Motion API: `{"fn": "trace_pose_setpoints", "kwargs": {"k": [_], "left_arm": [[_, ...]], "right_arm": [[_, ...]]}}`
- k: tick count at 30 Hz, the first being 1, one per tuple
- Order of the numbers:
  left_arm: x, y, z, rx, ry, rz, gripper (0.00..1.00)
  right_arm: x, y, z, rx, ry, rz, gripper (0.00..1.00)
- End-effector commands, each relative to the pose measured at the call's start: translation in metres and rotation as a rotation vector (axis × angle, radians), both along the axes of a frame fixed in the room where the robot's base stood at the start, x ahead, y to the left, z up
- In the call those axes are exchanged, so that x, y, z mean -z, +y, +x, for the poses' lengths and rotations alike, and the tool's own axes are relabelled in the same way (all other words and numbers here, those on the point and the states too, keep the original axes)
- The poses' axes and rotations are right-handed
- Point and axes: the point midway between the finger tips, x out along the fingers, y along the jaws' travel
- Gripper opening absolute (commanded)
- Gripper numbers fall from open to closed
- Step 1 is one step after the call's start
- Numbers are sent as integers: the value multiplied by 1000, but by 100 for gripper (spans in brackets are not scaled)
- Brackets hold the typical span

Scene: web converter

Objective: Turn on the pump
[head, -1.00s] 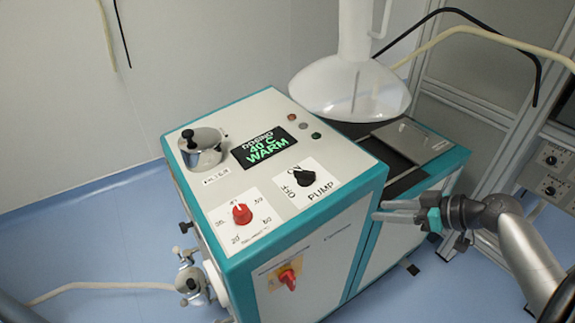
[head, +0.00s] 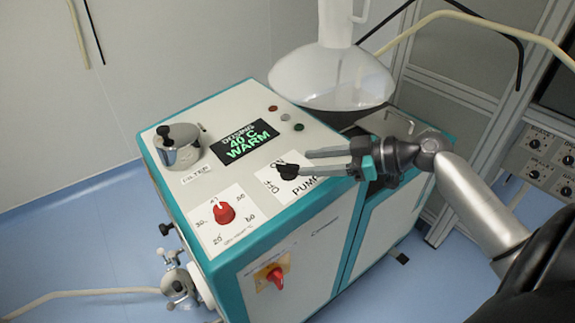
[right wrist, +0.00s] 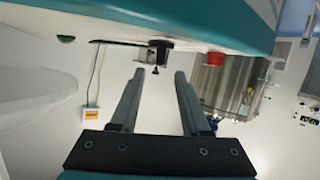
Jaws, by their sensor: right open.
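The pump knob (head: 287,171) is black and sits on a white plate marked ON, OFF and PUMP, on the top panel of the machine (head: 330,228). My right gripper (head: 304,163) reaches in from the right, with its two fingers open and their tips close to the knob. In the right wrist view the knob (right wrist: 160,50) shows ahead of the open, empty fingers (right wrist: 158,75), roughly in line with the gap. I cannot tell whether they touch it. The exact direction of the knob's pointer is unclear. My left gripper is not in view.
A red dial (head: 225,213) and a metal filter pot (head: 178,147) stand left on the panel. A display (head: 245,142) reads DOSING 40 C WARM. A large translucent funnel (head: 330,80) hangs behind the gripper. A red switch (head: 275,279) is on the front.

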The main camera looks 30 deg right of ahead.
Motion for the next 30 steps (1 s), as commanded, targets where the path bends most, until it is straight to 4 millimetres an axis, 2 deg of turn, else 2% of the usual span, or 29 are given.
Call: {"fn": "trace_pose_setpoints", "kwargs": {"k": [6, 12, 25, 30], "left_arm": [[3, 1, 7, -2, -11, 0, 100], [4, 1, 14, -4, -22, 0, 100], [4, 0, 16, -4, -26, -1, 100], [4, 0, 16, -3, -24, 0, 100]], "right_arm": [[13, 20, 26, 1, -3, 2, 46], [21, 32, 42, 1, -1, 3, 46], [25, 37, 48, 1, 0, 1, 46], [25, 37, 47, 1, 0, 1, 28]]}}
